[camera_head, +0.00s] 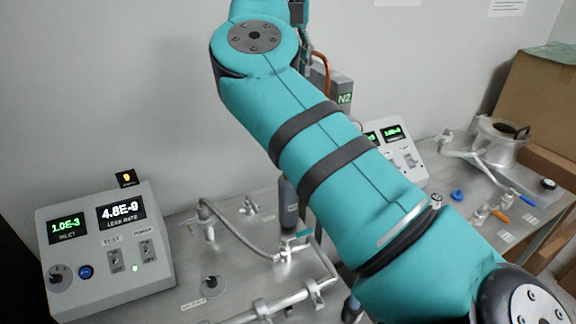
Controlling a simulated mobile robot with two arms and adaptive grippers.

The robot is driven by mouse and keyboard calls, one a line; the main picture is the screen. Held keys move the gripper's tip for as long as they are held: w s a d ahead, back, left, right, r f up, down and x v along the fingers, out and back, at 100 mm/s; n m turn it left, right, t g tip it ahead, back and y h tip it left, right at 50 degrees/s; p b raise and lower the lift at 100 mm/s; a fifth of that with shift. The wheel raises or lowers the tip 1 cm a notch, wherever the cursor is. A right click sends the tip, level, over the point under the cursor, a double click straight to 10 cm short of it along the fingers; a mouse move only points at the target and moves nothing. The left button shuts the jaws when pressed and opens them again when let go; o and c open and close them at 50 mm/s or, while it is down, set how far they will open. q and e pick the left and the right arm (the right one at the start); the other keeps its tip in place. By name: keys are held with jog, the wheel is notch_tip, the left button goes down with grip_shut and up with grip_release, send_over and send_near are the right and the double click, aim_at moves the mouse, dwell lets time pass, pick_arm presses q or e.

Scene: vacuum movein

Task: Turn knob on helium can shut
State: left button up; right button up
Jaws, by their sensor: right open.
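A teal arm of mine crosses the view from the top centre to the bottom right. I cannot make out the fingers of my right gripper, and the arm hides much of the middle. My left gripper does not show. No helium can or knob is clearly recognisable. A dark grey upright cylinder (288,203) stands behind the pipework, partly covered by my arm; I cannot tell if it is the can. A small teal handle (302,233) shows just below it, by the metal fittings.
A leak detector box (105,250) stands at the left. Metal pipes (270,306) and a bent hose (240,236) occupy the bench in front. A box marked N2 (340,97) is behind my arm. A second display box (400,150), a metal vessel (498,140) and cardboard boxes (535,100) are right.

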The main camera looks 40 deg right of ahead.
notch_tip(320, 180, down, 26)
jog(key=b, duration=0.7)
jog(key=shift+r+b, duration=0.2)
jog(key=shift+b, duration=0.2)
grip_shut()
